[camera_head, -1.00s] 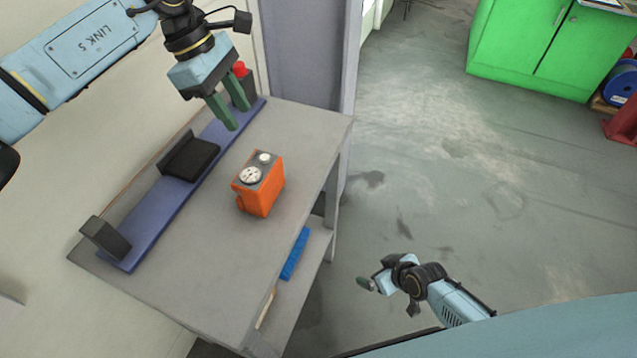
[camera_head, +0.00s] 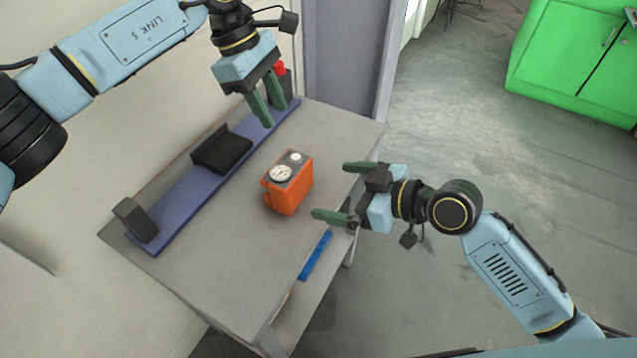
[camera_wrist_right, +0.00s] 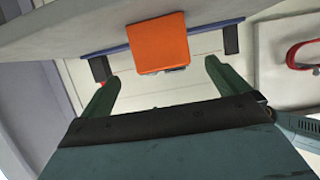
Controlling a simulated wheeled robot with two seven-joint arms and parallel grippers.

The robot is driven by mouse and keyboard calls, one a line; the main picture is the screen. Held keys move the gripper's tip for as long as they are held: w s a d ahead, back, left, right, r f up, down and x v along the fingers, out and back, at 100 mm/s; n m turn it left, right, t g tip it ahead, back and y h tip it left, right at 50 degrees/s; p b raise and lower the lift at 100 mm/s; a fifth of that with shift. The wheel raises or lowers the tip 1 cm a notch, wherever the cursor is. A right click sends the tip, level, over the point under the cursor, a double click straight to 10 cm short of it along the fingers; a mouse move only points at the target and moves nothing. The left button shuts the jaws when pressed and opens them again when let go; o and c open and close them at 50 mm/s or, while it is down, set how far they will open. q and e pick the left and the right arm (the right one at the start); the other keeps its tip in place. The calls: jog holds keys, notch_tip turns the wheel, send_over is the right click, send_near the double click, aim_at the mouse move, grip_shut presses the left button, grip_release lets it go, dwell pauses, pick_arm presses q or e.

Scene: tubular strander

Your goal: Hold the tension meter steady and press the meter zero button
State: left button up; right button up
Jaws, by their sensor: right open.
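The orange tension meter (camera_head: 289,190) stands upright on the grey bench, with a round white dial (camera_head: 281,174) and a small white button (camera_head: 296,157) on its grey top. My left gripper (camera_head: 264,112) is above the bench behind the meter, fingers pointing down, with a gap between them and nothing held. My right gripper (camera_head: 338,191) is to the right of the meter at the bench edge, fingers spread toward it and apart from it. In the right wrist view the meter's orange side (camera_wrist_right: 158,42) shows ahead between the open fingers (camera_wrist_right: 160,80).
The grey bench (camera_head: 222,265) carries a blue rail (camera_head: 180,205) with black blocks and a red button (camera_head: 279,68) at its far end. A blue item (camera_head: 315,256) lies on the shelf below. A green cabinet (camera_head: 565,60) stands back right. Bench front is clear.

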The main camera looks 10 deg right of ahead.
aim_at(290, 183)
jog(key=x, duration=1.2)
jog(key=shift+w+a+f, duration=0.15)
jog(key=shift+a+f, duration=0.05)
jog(key=c, duration=0.9)
pick_arm(q)
grip_shut()
pick_arm(e)
jog(key=shift+c, duration=0.3)
dwell(0.4)
